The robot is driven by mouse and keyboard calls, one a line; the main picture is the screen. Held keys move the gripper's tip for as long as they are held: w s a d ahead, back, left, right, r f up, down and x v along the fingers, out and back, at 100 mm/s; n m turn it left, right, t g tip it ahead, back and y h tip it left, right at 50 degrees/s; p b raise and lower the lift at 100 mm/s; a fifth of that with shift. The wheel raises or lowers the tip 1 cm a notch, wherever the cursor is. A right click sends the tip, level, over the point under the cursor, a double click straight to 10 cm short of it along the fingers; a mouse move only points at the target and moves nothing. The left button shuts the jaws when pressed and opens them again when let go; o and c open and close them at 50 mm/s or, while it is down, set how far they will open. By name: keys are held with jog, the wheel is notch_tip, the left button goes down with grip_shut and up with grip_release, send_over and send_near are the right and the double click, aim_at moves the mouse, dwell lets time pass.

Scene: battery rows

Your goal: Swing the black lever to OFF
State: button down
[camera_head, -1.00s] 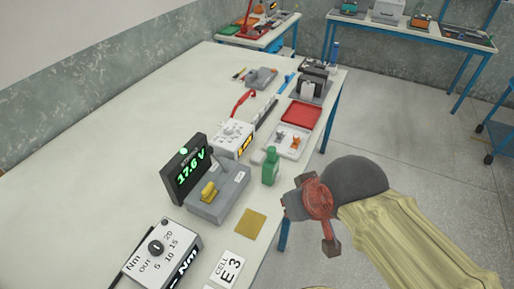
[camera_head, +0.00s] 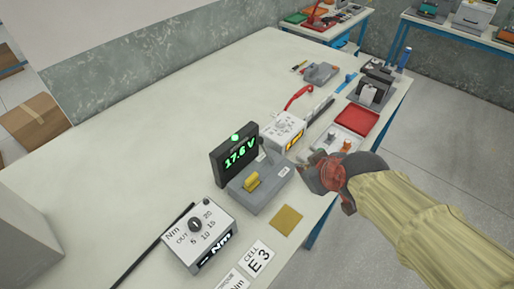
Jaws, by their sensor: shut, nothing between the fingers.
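A torque unit (camera_head: 195,235) and a CELL E 3 card (camera_head: 257,258) lie nearer. A yellow pad (camera_head: 287,220) lies right of the grey box. A white box with a red lever (camera_head: 298,96), a red tray (camera_head: 357,119) and several tools stand behind.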

jog(key=w+a+f+n+t+p, duration=0.25)
jog(key=w+a+f+n, duration=0.25)
jog(key=w+a+n, duration=0.35)
jog(key=n+t+p, duration=0.2)
jog(key=n+p, duration=0.1)
jog(key=n, duration=0.4)
send_near(266, 152)
jog(key=shift+m, duration=0.25)
jog(key=a, duration=0.1)
jog(key=a+r, duration=0.1)
jog(key=a, duration=0.1)
jog(key=shift+s+a+r, duration=0.15)
jog(key=shift+s+a, duration=0.25)
jog(key=shift+s+f+n+t+h+p, duration=0.1)
jog(key=shift+f+n+t+h+p, duration=0.35)
jog(key=shift+n, duration=0.45)
jog(key=shift+f, duration=0.1)
jog(key=b+x, duration=0.3)
jog(key=x, duration=0.7)
jog(key=shift+a, duration=0.2)
